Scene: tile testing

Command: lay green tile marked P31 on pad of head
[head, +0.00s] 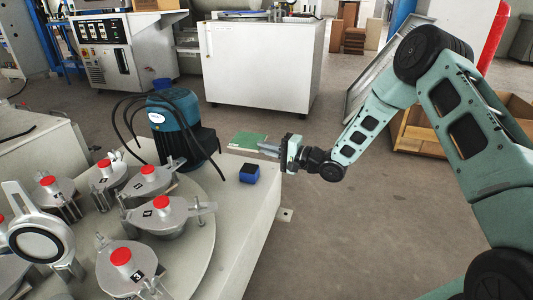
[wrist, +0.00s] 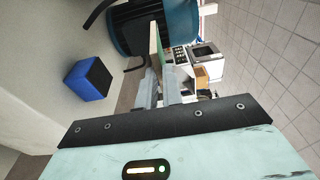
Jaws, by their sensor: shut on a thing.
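The green tile (head: 248,141) is in my gripper (head: 268,150), held out flat beyond the fingertips above the right back part of the machine top. In the wrist view the tile (wrist: 155,45) shows nearly edge-on between the fingers (wrist: 158,88). I cannot read a mark on it. Several metal heads with red knobs stand on the round plate (head: 199,250). One head (head: 122,265) carries a 3 and others have black labels too small to read. At the left, one head has its round ring part (head: 38,243) raised. The pads under the lowered heads are hidden.
A blue motor (head: 178,125) with black cables stands behind the round plate, left of the tile. A blue and black block (head: 249,173) sits on the machine top (head: 236,208), also in the wrist view (wrist: 88,78). A white cabinet (head: 262,65) stands behind.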

